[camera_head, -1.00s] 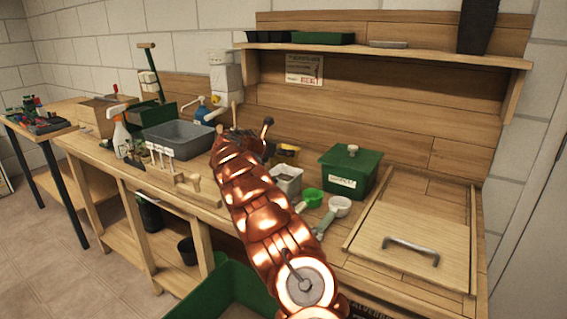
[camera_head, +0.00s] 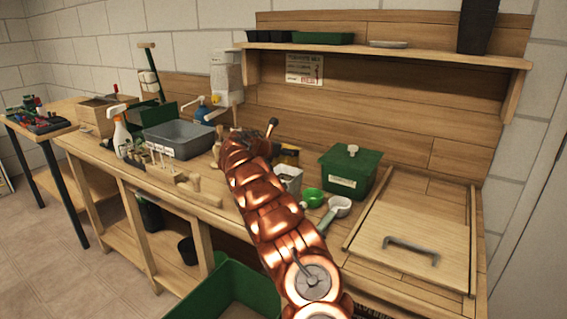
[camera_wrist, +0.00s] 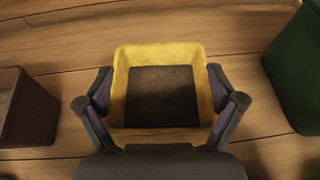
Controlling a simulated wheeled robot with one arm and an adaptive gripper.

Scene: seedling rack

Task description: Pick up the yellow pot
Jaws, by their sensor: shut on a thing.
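The yellow pot (camera_wrist: 162,53) is square and holds dark soil. It sits between the two fingers of my gripper (camera_wrist: 161,104) in the wrist view, with a finger pressed to its left and right sides. My gripper is shut on it. In the head view a small part of the yellow pot (camera_head: 289,153) shows just right of my arm, and the gripper itself is hidden behind the arm. I cannot tell whether the pot is touching the bench or lifted off it.
A green lidded box (camera_head: 350,172) stands to the right of the pot. A white pot (camera_head: 289,180), a green scoop (camera_head: 313,197) and a white scoop (camera_head: 340,206) lie nearer. A grey tub (camera_head: 180,138) is to the left. A wooden panel with a handle (camera_head: 410,240) covers the right end.

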